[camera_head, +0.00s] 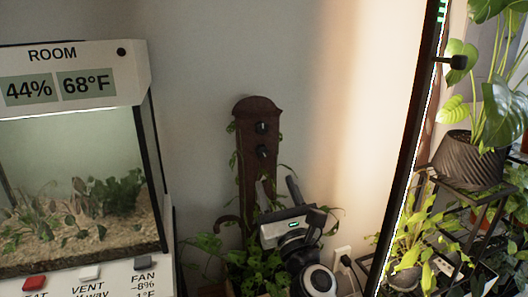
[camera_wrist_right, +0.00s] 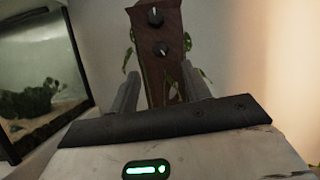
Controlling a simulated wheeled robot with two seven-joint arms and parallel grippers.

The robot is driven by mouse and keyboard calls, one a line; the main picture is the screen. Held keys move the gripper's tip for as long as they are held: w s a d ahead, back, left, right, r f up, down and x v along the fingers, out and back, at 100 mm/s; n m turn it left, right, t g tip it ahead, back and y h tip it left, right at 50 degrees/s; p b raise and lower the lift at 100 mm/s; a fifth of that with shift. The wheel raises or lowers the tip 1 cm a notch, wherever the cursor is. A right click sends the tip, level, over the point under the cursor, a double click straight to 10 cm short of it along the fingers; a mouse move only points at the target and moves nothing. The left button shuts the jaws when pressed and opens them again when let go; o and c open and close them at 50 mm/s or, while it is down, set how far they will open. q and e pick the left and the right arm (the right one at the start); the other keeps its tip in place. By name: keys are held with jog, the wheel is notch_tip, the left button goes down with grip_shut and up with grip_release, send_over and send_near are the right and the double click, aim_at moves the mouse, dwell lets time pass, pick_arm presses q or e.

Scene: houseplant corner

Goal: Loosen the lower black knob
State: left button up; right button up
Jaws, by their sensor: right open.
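A dark wooden post (camera_head: 255,108) stands against the wall with two black knobs on its face, one above the other. The lower black knob (camera_head: 262,151) is round with a pale mark; it also shows in the right wrist view (camera_wrist_right: 161,49). The upper black knob (camera_head: 261,127) is just above it and shows in the wrist view too (camera_wrist_right: 155,16). My right gripper (camera_head: 281,189) is open and empty, below the lower knob in the head view. In the wrist view its fingers (camera_wrist_right: 160,75) point up toward the post, apart from the knob. My left gripper is not in view.
Leafy vines (camera_head: 255,268) surround the post's foot, with tendrils beside it. A glass terrarium (camera_head: 78,195) with a ROOM display panel stands at left. A plant shelf (camera_head: 476,196) with pots stands at right. An outlet (camera_head: 343,256) is on the wall. The wall left of the post is clear.

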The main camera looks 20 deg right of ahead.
aim_at(263, 153)
jog(key=x, duration=0.9)
jog(key=shift+w+r, duration=0.1)
jog(key=shift+w, duration=0.3)
jog(key=shift+c, duration=0.3)
jog(key=c, duration=0.9)
